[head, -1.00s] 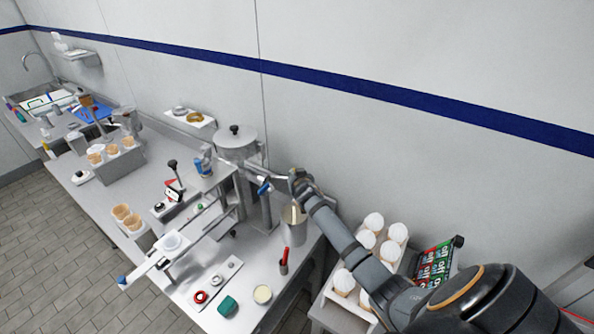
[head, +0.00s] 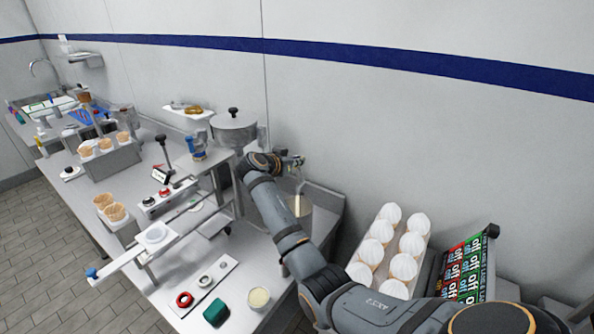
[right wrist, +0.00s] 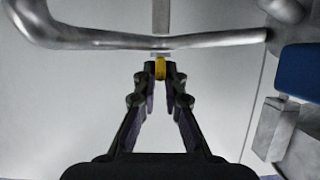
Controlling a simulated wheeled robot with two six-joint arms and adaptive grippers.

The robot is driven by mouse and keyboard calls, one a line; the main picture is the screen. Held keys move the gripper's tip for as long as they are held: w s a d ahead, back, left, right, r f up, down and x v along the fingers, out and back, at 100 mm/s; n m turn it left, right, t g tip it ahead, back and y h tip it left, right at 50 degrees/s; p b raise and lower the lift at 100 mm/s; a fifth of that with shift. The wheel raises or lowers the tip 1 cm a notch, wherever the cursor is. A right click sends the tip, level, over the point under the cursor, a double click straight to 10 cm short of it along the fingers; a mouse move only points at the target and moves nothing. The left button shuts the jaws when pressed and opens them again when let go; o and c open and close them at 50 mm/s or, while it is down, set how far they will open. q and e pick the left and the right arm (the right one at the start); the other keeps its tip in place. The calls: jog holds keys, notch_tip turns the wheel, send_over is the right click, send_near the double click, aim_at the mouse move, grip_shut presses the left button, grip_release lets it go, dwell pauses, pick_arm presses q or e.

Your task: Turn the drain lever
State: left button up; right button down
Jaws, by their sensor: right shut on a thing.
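My right gripper (head: 296,163) is at the metal machine on the counter, beside the lidded steel pot (head: 234,130). In the right wrist view its fingers (right wrist: 160,72) are closed together on a small yellow piece (right wrist: 160,67), just below a bent metal bar (right wrist: 110,40). The yellow piece may be the tip of the drain lever; I cannot tell for sure, and my fingers cover part of it. A pale metal cup (head: 300,206) is below the gripper in the head view. My left gripper is not in view.
A tray of white-topped cones (head: 404,268) and a panel of "off" labels (head: 463,262) stand at the right. A red ring (head: 184,300) and green block (head: 215,312) lie in front.

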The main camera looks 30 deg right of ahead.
jog(key=shift+f+g, duration=0.15)
jog(key=shift+g, duration=0.15)
jog(key=c, duration=1.4)
grip_release()
jog(key=shift+c, duration=0.2)
jog(key=shift+a, duration=0.1)
jog(key=v, duration=1.2)
